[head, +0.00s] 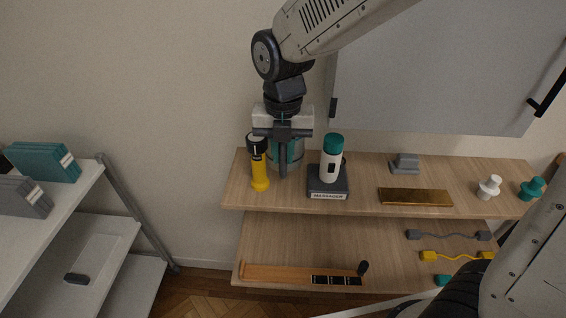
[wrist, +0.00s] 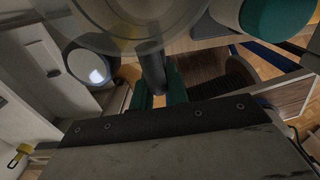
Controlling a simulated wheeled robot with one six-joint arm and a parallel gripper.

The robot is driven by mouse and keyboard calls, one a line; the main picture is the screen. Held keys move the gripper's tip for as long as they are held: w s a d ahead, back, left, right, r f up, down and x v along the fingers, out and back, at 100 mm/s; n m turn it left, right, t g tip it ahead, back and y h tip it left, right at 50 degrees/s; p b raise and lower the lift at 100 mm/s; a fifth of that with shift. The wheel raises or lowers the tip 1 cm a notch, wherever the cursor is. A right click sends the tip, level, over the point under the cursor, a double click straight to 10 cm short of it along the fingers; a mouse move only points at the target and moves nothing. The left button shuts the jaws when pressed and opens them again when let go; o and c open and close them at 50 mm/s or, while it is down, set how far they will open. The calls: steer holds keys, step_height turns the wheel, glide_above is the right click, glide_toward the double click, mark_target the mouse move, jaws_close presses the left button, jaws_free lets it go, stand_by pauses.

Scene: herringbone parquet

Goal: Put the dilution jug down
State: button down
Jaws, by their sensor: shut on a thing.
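The dilution jug (head: 298,153), a clear vessel with teal on it, is at the left part of the wooden shelf top, mostly hidden behind my gripper (head: 283,150). My gripper points down and is shut on the jug. I cannot tell whether the jug's base touches the shelf top (head: 360,205).
A yellow torch (head: 260,172) stands close left of the jug. A white bottle with a teal cap (head: 331,162) stands on a dark labelled base (head: 328,186) close right. Further right are a grey holder (head: 405,164), a gold bar (head: 415,197) and two small pegs.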

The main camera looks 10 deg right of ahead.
mark_target(283, 175)
steer(key=shift+f, duration=1.85)
steer(key=c, duration=1.4)
jaws_free()
steer(key=shift+o, duration=0.2)
